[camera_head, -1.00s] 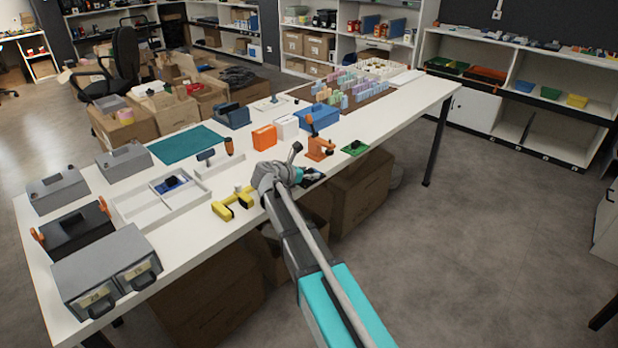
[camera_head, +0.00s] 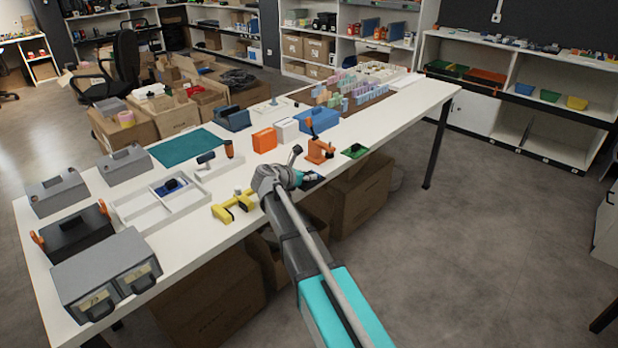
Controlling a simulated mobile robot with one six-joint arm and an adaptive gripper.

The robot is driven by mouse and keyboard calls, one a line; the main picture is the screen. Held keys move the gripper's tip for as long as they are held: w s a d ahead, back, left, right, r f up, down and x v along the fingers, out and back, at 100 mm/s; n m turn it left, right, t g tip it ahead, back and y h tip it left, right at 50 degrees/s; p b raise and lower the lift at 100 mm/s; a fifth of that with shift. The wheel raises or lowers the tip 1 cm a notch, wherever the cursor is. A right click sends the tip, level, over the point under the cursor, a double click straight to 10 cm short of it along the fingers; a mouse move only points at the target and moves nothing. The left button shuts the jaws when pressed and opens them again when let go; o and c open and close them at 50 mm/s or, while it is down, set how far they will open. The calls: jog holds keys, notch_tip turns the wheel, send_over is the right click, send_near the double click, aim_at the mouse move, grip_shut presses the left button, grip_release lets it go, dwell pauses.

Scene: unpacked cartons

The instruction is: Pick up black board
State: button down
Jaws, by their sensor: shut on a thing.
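My gripper (camera_head: 311,179) is at the front edge of the white table, to the right of the yellow tool. It is small in this view and partly hidden by my own wrist. It is shut on a dark, flat thing, which I take to be the black board; its outline can hardly be told from the dark fingers. A green board (camera_head: 354,151) with a dark part on it lies on the table to the right of my gripper.
An orange clamp-like stand (camera_head: 319,151) is just behind my gripper. A yellow tool (camera_head: 232,207) and a white divided tray (camera_head: 160,207) are to the left. The white table (camera_head: 395,113) has clear room at its right. Cartons stand under it.

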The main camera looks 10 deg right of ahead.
aim_at(308, 173)
jog(key=shift+r, duration=0.2)
notch_tip(308, 173, up, 3)
jog(key=p, duration=0.3)
jog(key=s+r+p, duration=0.9)
jog(key=s+p, duration=0.1)
jog(key=s, duration=0.4)
jog(key=shift+d+r, duration=0.3)
jog(key=shift+d, duration=0.1)
jog(key=shift+r, duration=0.1)
